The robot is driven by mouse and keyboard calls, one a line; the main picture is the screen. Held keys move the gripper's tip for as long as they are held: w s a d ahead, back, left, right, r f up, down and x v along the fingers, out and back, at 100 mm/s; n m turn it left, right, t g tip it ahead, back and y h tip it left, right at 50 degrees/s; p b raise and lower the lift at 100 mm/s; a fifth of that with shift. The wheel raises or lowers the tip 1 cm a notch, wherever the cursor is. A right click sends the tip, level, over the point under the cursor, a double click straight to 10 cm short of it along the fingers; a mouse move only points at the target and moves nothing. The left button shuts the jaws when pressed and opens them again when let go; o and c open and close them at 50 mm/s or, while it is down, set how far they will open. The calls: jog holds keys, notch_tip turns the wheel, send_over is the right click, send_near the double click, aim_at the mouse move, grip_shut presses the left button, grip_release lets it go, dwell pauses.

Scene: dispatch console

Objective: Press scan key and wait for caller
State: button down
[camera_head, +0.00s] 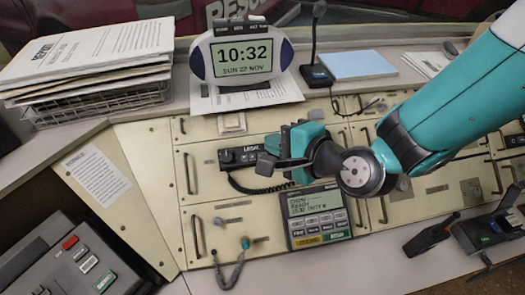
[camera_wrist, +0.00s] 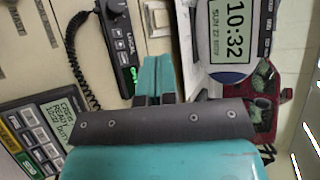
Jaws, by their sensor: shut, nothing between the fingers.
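A grey desk unit (camera_head: 318,216) with a small green lit screen (camera_head: 315,202) and rows of keys (camera_head: 322,228) sits on the cream console, below my gripper in the head view. Its screen shows a few lines, including "READY" and "DUTY". The key labels are too small to read, so I cannot tell which is the scan key. The unit also shows at the lower left of the wrist view (camera_wrist: 35,135). My gripper (camera_head: 304,138) is shut and empty, above the console behind the unit and apart from its keys. Its teal fingers (camera_wrist: 155,72) lie together in the wrist view.
A black radio unit (camera_head: 240,156) with a coiled cord is left of my gripper. A clock (camera_head: 243,55) reading 10:32 and a desk microphone (camera_head: 317,70) stand behind. A grey telephone-like unit (camera_head: 75,262) is front left; a handset (camera_head: 432,234) lies right.

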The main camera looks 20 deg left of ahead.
jog(key=f+m, duration=0.1)
jog(key=a+f+m+t, duration=0.1)
jog(key=shift+s+a+f+m, duration=0.15)
jog(key=shift+a+m, duration=0.05)
jog(key=shift+m, duration=0.1)
jog(key=shift+w+a+f+b, duration=0.4)
jog(key=shift+w+f+b, duration=0.35)
jog(key=shift+f, duration=0.5)
jog(key=shift+w+a+f+b, duration=0.45)
jog(key=shift+w+f+b, duration=0.25)
jog(key=shift+f, duration=0.5)
jog(key=shift+w+a+f+b, duration=0.4)
jog(key=shift+w+f+b, duration=0.3)
jog(key=shift+f, duration=0.55)
jog(key=shift+f, duration=0.1)
jog(key=shift+w+a+f, duration=0.1)
jog(key=shift+w+f, duration=0.05)
jog(key=shift+f, duration=0.1)
jog(key=shift+w+a+f+b, duration=0.1)
jog(key=shift+w+f+b, duration=0.05)
jog(key=shift+f+b, duration=0.15)
jog(key=shift+r, duration=0.15)
jog(key=shift+s+d+r+p, duration=0.2)
jog(key=shift+s+r+p, duration=0.25)
jog(key=shift+r, duration=0.1)
